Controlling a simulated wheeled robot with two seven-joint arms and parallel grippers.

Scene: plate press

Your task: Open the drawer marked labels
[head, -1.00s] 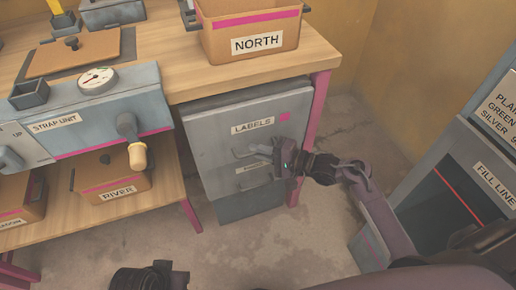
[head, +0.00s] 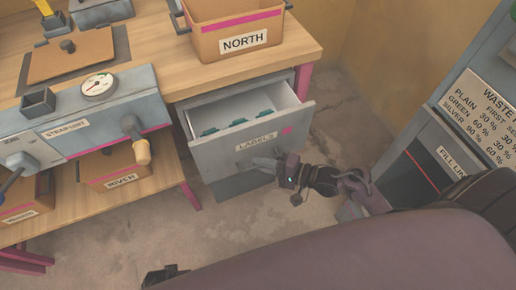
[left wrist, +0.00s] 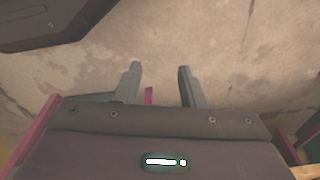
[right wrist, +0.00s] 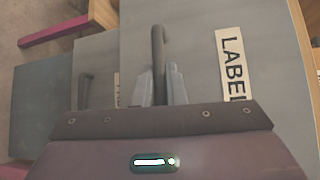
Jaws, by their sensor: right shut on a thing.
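The grey drawer marked LABELS (head: 258,147) stands pulled out from its cabinet under the table in the head view. Its inside shows several dark green items. My right gripper (head: 268,163) is at the drawer's front, shut on the drawer handle. In the right wrist view the handle (right wrist: 158,50) runs between the two fingers (right wrist: 160,85), beside the label plate (right wrist: 232,65). In the left wrist view my left gripper (left wrist: 160,85) is open and empty, with its fingers apart over bare floor. The left gripper's fingers do not show in the head view.
A NORTH box (head: 238,42) stands on the table above the drawer. A strap unit (head: 95,105) is at left, with a RIVER box (head: 115,172) on the shelf below. A grey unit with a waste sign (head: 487,112) is at right. The floor before the drawer is open.

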